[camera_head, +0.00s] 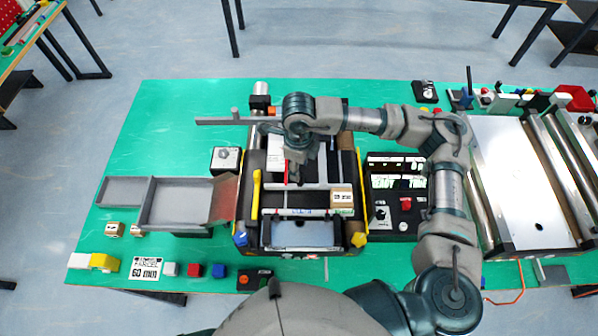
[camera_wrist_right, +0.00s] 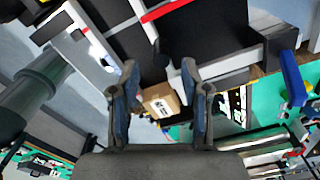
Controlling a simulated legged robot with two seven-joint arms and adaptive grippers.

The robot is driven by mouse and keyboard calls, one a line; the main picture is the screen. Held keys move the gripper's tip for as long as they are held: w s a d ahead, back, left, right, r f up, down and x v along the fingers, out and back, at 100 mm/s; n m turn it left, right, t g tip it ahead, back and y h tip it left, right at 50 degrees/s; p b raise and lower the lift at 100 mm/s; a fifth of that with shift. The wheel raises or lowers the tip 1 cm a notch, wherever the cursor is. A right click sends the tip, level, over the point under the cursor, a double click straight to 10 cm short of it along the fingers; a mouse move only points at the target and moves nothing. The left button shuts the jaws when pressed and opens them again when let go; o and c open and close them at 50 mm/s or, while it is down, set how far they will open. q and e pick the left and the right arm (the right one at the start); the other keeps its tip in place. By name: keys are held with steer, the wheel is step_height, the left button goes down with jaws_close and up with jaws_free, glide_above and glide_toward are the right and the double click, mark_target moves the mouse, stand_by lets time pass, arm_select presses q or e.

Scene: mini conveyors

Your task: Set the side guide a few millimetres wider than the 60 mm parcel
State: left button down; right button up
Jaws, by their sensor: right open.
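A small cardboard parcel (camera_head: 341,197) with a printed label lies at the near right of the black conveyor belt. It also shows in the right wrist view (camera_wrist_right: 160,100), in the gap between the fingers but beyond them. Pale grey guide bars (camera_head: 322,172) cross and run along the belt; a red strip (camera_head: 286,170) shows beside them. Which bar is the side guide is hard to tell. My right gripper (camera_head: 296,168) hangs over the belt, left of the parcel. In the right wrist view its fingers (camera_wrist_right: 160,72) are apart with nothing gripped. My left gripper is not in view.
Yellow-marked side frames (camera_head: 256,192) flank the conveyor. A grey chute (camera_head: 180,202) adjoins it on the left and a control box (camera_head: 394,208) on the right. A 60 mm parcel card (camera_head: 146,268) and coloured blocks (camera_head: 193,270) lie in front. The table's far left is clear.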

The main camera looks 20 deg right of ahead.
mark_target(301, 175)
steer(key=f, duration=0.4)
steer(key=shift+d+p, duration=0.3)
steer(key=shift+d, duration=0.05)
steer(key=shift+s+f, duration=0.1)
steer(key=shift+f, duration=0.2)
steer(key=shift+d+f, duration=0.1)
steer(key=shift+f, duration=0.05)
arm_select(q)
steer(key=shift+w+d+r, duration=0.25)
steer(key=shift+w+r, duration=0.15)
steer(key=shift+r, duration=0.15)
arm_select(e)
steer(key=shift+a, duration=0.2)
steer(key=shift+c, duration=0.2)
steer(key=shift+a, duration=0.15)
jaws_close()
